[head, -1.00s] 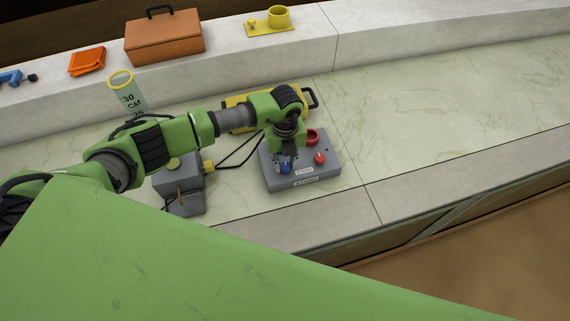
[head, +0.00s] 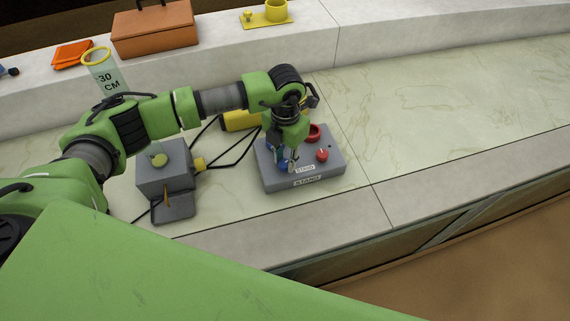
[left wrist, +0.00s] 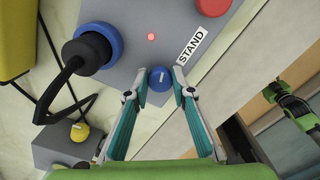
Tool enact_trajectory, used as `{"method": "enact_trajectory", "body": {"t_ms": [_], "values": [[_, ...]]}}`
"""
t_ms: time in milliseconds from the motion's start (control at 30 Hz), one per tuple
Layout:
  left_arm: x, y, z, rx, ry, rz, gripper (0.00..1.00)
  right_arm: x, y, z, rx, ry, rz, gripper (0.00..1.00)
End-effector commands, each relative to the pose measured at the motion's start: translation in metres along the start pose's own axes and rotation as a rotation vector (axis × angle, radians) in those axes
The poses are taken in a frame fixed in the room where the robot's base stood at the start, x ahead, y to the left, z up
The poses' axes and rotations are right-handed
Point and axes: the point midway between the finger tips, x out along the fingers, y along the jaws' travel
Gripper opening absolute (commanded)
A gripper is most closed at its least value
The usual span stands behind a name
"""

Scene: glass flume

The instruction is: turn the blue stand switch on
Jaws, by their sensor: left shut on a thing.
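The grey stand box (head: 325,174) with its "STAND" label sits on the pale counter. The mark runs nearly up and down there, slightly tilted. My left gripper (left wrist: 157,88) points down over the box and is shut on this knob; it also shows in the head view (head: 288,161), where it partly hides the knob. A small red lamp (left wrist: 151,38) beside the knob looks lit.
A red knob (head: 322,155) stands to the right on the same box. A black plug (left wrist: 87,54) with a cable sits in a blue socket (left wrist: 111,38) close to my fingers. A grey box with a yellow knob (head: 159,160) stands left. The counter to the right is clear.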

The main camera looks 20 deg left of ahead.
Motion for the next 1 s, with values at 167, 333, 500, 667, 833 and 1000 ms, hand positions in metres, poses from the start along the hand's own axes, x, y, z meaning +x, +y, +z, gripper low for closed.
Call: {"method": "enact_trajectory", "body": {"t_ms": [167, 333, 500, 667, 833, 1000], "values": [[0.004, 0.001, 0.001, 0.139, -0.004, 0.002, 0.01, 0.022, 0.0, 0.002, 0.0, 0.0, 0.0, 0.79], [0.002, 0.0, 0.001, 0.24, -0.004, 0.002, 0.01, 0.034, -0.001, 0.003, 0.0, 0.0, 0.0, 0.79], [0.001, -0.001, 0.001, 0.307, -0.003, 0.001, 0.01, 0.041, -0.001, 0.004, 0.0, 0.0, 0.0, 0.79], [0.0, -0.001, 0.001, 0.34, -0.003, 0.001, 0.01, 0.043, -0.001, 0.004, 0.0, 0.0, 0.0, 0.79], [-0.001, -0.001, 0.001, 0.352, -0.003, 0.001, 0.01, 0.044, -0.001, 0.004, 0.0, -0.001, 0.0, 0.79], [-0.001, -0.001, 0.001, 0.352, -0.003, 0.001, 0.01, 0.044, -0.001, 0.004, 0.0, -0.001, 0.0, 0.79]]}}
